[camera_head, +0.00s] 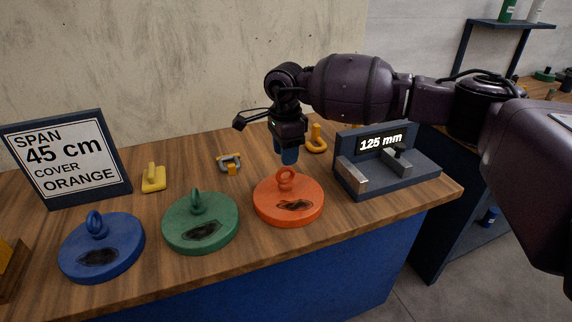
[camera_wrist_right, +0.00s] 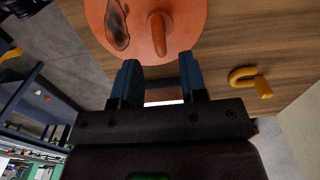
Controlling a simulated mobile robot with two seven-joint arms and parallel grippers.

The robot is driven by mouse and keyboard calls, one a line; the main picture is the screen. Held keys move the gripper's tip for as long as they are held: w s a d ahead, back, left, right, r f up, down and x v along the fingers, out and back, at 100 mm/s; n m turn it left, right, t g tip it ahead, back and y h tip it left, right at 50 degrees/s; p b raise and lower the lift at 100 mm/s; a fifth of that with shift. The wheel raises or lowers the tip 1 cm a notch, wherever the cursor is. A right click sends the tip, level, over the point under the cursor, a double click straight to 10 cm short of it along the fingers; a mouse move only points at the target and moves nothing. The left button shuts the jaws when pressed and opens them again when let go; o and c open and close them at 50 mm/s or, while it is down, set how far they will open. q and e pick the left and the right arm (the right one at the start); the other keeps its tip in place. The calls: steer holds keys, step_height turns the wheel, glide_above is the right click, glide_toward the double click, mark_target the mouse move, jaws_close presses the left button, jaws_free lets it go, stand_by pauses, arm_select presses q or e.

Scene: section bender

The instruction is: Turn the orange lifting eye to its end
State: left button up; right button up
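The orange lifting eye (camera_head: 286,180) stands upright on the round orange cover (camera_head: 268,204), which lies on the wooden table. In the right wrist view, the eye (camera_wrist_right: 158,32) shows nearly edge-on beyond my fingertips, on the orange cover (camera_wrist_right: 185,18). My right gripper (camera_head: 287,155) points down just above and behind the eye. The right wrist view shows its two blue fingers (camera_wrist_right: 160,76) apart, with nothing between them. The gap to the eye is small, and I see no contact. My left gripper is in neither view.
A green cover (camera_head: 215,238) and a blue cover (camera_head: 125,245) stand left of the orange one. A gauge reading 125 mm (camera_head: 415,178) stands close on the right. A yellow hook (camera_head: 318,142) and a shackle (camera_head: 229,163) lie behind. A sign (camera_head: 118,185) reads "SPAN 45 cm COVER ORANGE".

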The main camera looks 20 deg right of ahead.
step_height(320, 180, up, 5)
steer(key=shift+r, duration=0.1)
steer(key=shift+s, duration=0.1)
stand_by(0.6)
